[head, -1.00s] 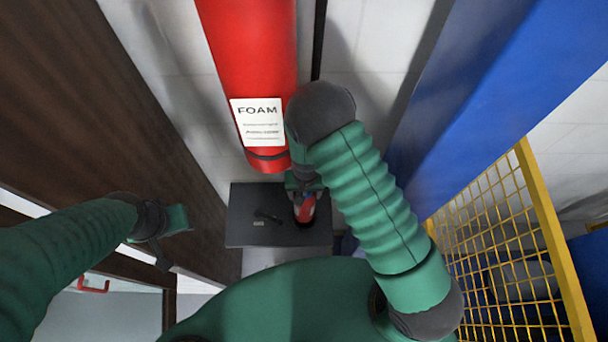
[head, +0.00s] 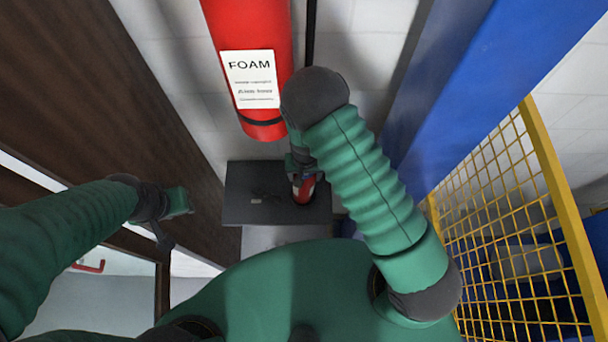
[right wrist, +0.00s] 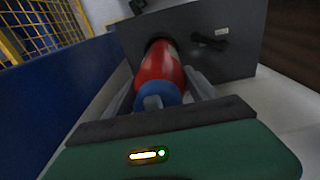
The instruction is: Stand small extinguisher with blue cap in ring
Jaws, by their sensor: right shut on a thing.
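The small red extinguisher (head: 304,188) is below my right gripper (head: 303,173) in the head view, over the right part of a dark grey panel (head: 260,212). In the right wrist view the extinguisher (right wrist: 160,72) has a blue cap (right wrist: 158,97) at the near end. The right gripper's fingers (right wrist: 160,92) are on both sides of it, shut on it. Its far end meets a dark round opening or ring (right wrist: 153,46) in the panel; how deep it sits I cannot tell. My left gripper (head: 182,203) is at the left, away from the panel; its jaws are unclear.
A large red cylinder labelled FOAM (head: 250,80) hangs above the panel. A blue column (head: 450,85) and a yellow mesh fence (head: 500,210) stand at the right. A dark brown wooden surface (head: 120,110) runs along the left. A small dark handle (right wrist: 209,41) is on the panel.

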